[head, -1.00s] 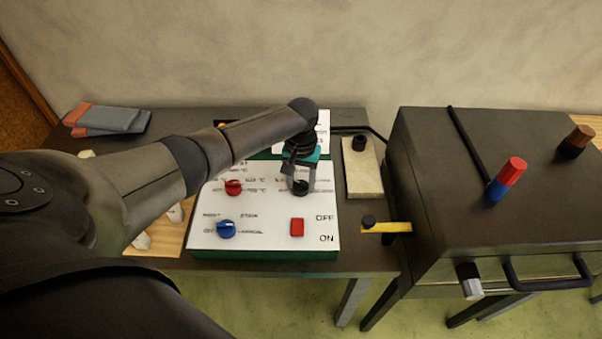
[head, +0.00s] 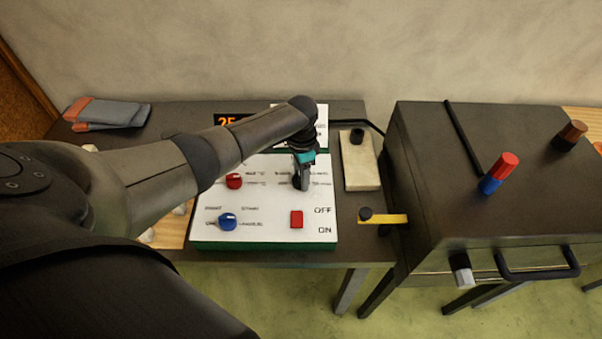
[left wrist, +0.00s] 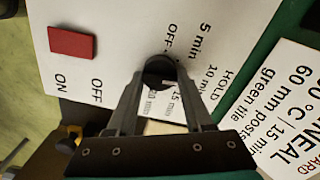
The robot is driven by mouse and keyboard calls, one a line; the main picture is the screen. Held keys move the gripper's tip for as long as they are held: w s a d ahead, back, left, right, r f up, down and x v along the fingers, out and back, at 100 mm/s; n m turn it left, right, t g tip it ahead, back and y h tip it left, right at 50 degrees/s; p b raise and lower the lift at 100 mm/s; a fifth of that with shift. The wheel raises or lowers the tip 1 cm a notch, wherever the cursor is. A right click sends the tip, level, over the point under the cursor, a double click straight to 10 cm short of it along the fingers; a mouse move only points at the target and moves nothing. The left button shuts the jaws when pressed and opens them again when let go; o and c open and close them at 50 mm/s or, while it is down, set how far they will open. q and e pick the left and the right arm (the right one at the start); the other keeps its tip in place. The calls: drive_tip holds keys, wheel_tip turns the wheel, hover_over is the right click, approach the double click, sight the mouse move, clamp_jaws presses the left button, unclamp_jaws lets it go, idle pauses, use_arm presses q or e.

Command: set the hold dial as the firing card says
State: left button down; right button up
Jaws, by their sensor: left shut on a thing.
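The hold dial (left wrist: 160,72) is a dark round knob on the white control panel (head: 265,215). My left gripper (left wrist: 160,78) points down at the panel and is shut on this dial, one finger on each side. In the head view the left gripper (head: 301,182) largely covers the dial. Labels "HOLD", "OFF", "5 min", "10 min" and "15 min" show around it; the dial's pointer cannot be made out. The firing card (left wrist: 285,115) reads "15 min", "60 mm posts" and "green tile", partly cut off. My right gripper is out of view.
The panel also has a red dial (head: 234,181), a blue dial (head: 228,222) and a red OFF/ON switch (head: 296,219). A display (head: 228,120) is partly hidden by my arm. A dark kiln box (head: 490,190) stands right, with a yellow lever (head: 390,218) beside it.

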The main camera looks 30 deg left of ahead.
use_arm(q)
drive_tip(key=m, duration=0.5)
drive_tip(key=shift+d+m, duration=0.1)
drive_tip(key=shift+m, duration=0.2)
drive_tip(key=m, duration=0.4)
drive_tip(key=shift+s+m, duration=0.1)
drive_tip(key=shift+m, duration=0.3)
drive_tip(key=shift+c, duration=1.5)
unclamp_jaws()
drive_tip(key=shift+r, duration=0.1)
wheel_tip(320, 180, up, 15)
drive_tip(key=p, duration=0.1)
